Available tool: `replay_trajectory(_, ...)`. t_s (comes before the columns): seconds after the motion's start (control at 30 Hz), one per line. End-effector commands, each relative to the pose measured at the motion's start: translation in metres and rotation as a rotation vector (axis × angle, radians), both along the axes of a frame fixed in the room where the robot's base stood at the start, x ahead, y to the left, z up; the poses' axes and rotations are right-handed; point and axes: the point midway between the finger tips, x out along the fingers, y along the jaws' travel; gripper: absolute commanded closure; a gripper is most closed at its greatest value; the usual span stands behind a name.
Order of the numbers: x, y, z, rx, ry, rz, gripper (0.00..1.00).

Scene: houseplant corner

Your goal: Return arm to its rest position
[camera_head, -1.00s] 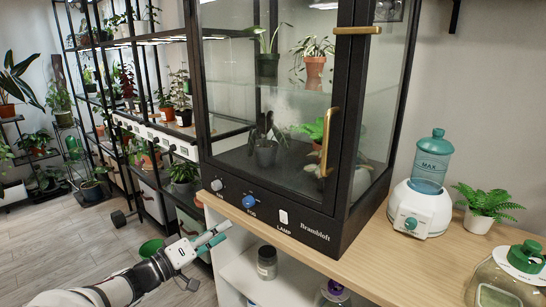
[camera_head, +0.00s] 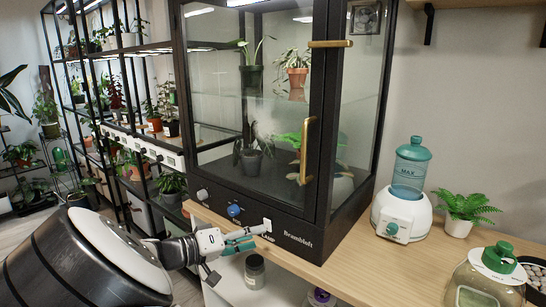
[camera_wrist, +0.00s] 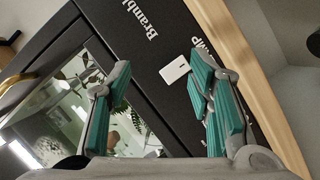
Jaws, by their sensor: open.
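My gripper (camera_head: 268,235) is in front of the lower panel of the black glass plant cabinet (camera_head: 285,222), near the shelf's wooden edge. In the wrist view, its two teal-padded fingers (camera_wrist: 165,95) stand wide apart with nothing between them. The white lamp switch (camera_wrist: 174,70) shows beyond and between the fingertips. My arm reaches in from the lower left.
The blue fog knob (camera_head: 234,210) and a pale knob (camera_head: 203,194) sit left of the gripper. A humidifier with a teal tank (camera_head: 408,170), a fern (camera_head: 465,206) and a green-lidded jar (camera_head: 490,275) stand on the wooden top (camera_head: 345,265). Jars sit on the shelf below.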

Motion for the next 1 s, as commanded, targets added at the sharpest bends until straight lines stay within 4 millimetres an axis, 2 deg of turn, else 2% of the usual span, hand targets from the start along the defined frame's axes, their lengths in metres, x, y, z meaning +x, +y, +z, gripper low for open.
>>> replay_trajectory(0.17,-0.01,-0.061,0.017,0.094,0.13,-0.134,0.53)
replay_trajectory(0.3,-0.03,-0.111,0.03,0.196,0.261,-0.234,0.53)
replay_trajectory(0.5,-0.067,-0.167,0.049,0.349,0.421,-0.324,0.53)
replay_trajectory(0.7,-0.115,-0.212,0.069,0.522,0.563,-0.368,0.53)
replay_trajectory(1.0,-0.199,-0.256,0.098,0.776,0.709,-0.338,0.53)
